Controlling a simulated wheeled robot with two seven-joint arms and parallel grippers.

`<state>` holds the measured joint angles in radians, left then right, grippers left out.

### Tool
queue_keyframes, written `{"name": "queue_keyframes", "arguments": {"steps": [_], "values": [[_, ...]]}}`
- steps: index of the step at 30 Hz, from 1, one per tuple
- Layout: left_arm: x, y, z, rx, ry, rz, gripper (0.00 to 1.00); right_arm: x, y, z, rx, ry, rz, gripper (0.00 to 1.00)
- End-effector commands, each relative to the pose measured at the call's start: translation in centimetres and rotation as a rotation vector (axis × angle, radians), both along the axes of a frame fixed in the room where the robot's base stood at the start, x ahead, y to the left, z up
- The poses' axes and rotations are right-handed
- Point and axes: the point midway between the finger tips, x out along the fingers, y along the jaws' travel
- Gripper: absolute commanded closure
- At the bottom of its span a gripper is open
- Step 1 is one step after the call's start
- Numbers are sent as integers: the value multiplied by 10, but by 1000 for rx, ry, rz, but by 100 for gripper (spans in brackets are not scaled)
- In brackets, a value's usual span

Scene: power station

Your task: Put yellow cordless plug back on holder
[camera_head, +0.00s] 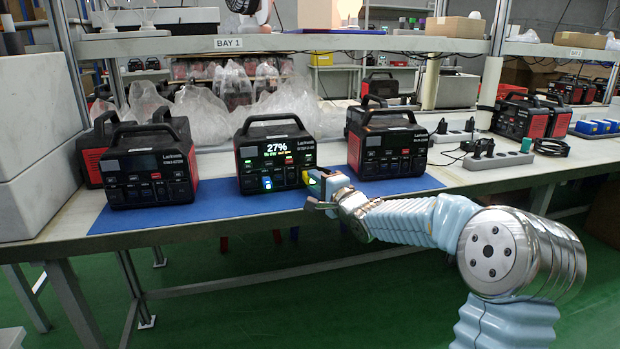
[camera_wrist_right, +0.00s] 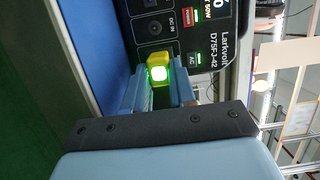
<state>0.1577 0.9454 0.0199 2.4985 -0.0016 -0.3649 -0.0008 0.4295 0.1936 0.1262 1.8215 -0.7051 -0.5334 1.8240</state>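The yellow cordless plug (camera_wrist_right: 157,73) has a bright green glowing face and sits between the two fingers of my right gripper (camera_wrist_right: 160,92) in the wrist view. In the head view my right gripper (camera_head: 316,186) is at the lower right front of the middle power station (camera_head: 277,150), and a bit of the yellow plug shows there. The fingers lie on both sides of the plug. The plug is up against the station's panel; I cannot tell whether it sits in a socket. The station's screen reads 27%. I cannot make out a holder for the plug. My left gripper is not in view.
Dark power stations stand left (camera_head: 148,163) and right (camera_head: 387,140) of the middle one on a blue mat (camera_head: 225,207). Grey power strips (camera_head: 498,160) with black plugs lie further right. Clear plastic bags (camera_head: 205,112) lie behind. A shelf (camera_head: 350,42) crosses above.

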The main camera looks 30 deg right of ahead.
Motion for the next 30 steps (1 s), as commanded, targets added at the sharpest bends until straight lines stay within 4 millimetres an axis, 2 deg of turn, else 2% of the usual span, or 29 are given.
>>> {"name": "queue_keyframes", "arguments": {"steps": [18,30], "values": [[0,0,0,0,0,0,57,-2,0,0,0,-1,0,100],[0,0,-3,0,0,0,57,-19,4,0,-1,-1,-1,100]]}}
